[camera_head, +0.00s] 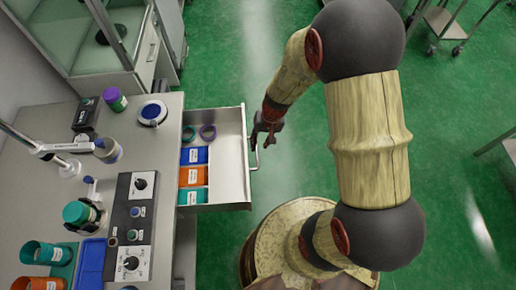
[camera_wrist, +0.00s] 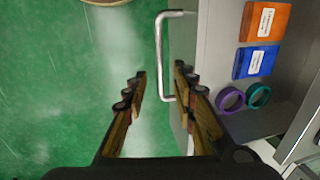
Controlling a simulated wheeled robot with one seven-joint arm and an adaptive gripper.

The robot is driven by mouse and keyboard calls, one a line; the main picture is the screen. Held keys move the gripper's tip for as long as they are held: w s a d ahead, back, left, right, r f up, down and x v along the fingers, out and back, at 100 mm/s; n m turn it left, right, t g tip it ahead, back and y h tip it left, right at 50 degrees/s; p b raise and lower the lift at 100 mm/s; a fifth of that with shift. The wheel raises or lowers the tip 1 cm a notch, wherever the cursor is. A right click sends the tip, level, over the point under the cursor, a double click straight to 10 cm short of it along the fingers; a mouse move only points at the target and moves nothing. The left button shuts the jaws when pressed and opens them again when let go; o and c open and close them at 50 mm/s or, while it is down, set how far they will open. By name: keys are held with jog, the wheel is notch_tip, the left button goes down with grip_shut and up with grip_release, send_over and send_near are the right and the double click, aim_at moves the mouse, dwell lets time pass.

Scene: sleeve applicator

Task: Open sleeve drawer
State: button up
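The sleeve drawer (camera_head: 229,135) is pulled out from the right side of the grey workbench, showing its inside. Its metal bar handle (camera_head: 254,151) is on the right-hand front face. My gripper (camera_head: 268,124) is at the far end of the handle. In the wrist view the handle (camera_wrist: 161,45) lies in line with the gap between my spread fingers (camera_wrist: 160,72). The fingers look open and not closed on the bar; I cannot tell whether they touch it. The drawer (camera_wrist: 215,60) also shows at the right there.
The drawer holds blue (camera_head: 194,155), orange (camera_head: 193,176) and teal (camera_head: 192,196) packs and two rings (camera_head: 208,131). A control panel (camera_head: 132,225) and bottles stand on the workbench (camera_head: 165,120). Green floor right of the drawer is clear. A cart (camera_head: 445,25) stands farther back.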

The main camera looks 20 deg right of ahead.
aim_at(257, 151)
jog(key=f, duration=0.2)
jog(key=f+b, duration=0.1)
jog(key=f, duration=0.1)
jog(key=shift+w+a, duration=0.1)
jog(key=shift+a, duration=0.3)
jog(key=shift+c, duration=1)
grip_shut()
